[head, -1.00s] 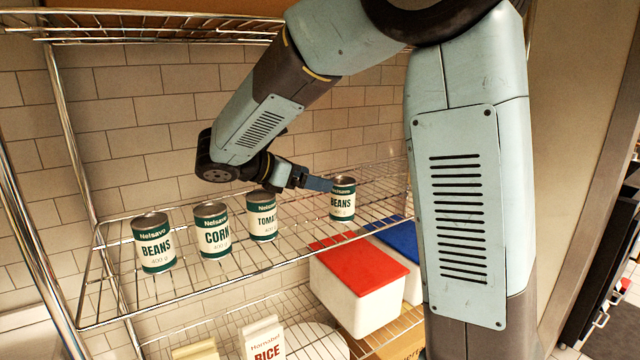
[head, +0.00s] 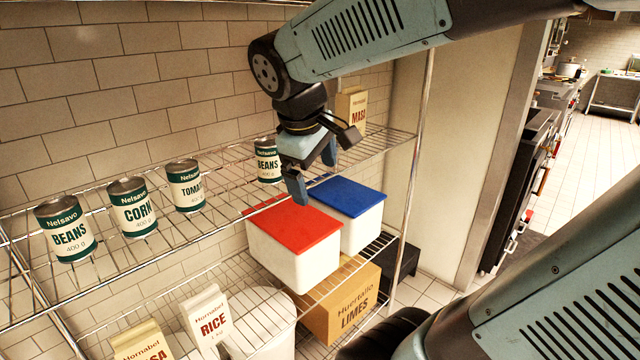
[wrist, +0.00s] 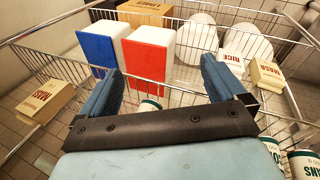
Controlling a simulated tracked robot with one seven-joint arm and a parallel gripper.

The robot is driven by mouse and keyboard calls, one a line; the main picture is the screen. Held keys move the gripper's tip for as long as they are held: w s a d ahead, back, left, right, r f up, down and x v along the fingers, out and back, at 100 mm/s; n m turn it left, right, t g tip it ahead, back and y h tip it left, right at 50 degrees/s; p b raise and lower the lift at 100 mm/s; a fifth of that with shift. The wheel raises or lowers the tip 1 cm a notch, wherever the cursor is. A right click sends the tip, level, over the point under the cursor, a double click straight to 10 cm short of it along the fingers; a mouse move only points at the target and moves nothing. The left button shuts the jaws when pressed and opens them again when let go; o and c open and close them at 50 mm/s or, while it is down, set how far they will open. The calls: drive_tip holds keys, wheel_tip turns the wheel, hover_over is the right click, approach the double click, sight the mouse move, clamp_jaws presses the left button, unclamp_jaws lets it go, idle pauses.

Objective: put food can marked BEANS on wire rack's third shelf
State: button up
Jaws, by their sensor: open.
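A food can marked BEANS (head: 267,160) stands upright on a wire rack shelf (head: 225,205), apart from the row to its left. A second can marked BEANS (head: 65,230) stands at the left end of that row. My gripper (head: 312,172) is open and empty, fingers pointing down, just right of and in front of the right BEANS can, partly overlapping it. In the wrist view the open fingers (wrist: 163,88) show with a green-and-white can (wrist: 150,103) between them in the picture, partly hidden by the gripper body; its label is unreadable.
CORN (head: 133,207) and TOMATO (head: 185,186) cans stand between the BEANS cans. A MASA packet (head: 351,108) stands at the shelf's right end. Below are red-lidded (head: 294,228) and blue-lidded (head: 346,197) tubs, a LIMES box (head: 345,302) and a RICE packet (head: 207,313).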

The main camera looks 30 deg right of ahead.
drive_tip(key=s+m+t+y, duration=0.1)
drive_tip(key=s+m, duration=0.1)
drive_tip(key=m, duration=0.1)
drive_tip(key=s+a+m+t+y, duration=0.1)
drive_tip(key=s+m+t+y, duration=0.1)
drive_tip(key=m, duration=0.1)
drive_tip(key=shift+s+a, duration=0.2)
drive_tip(key=shift+s, duration=0.2)
drive_tip(key=shift+c, duration=0.4)
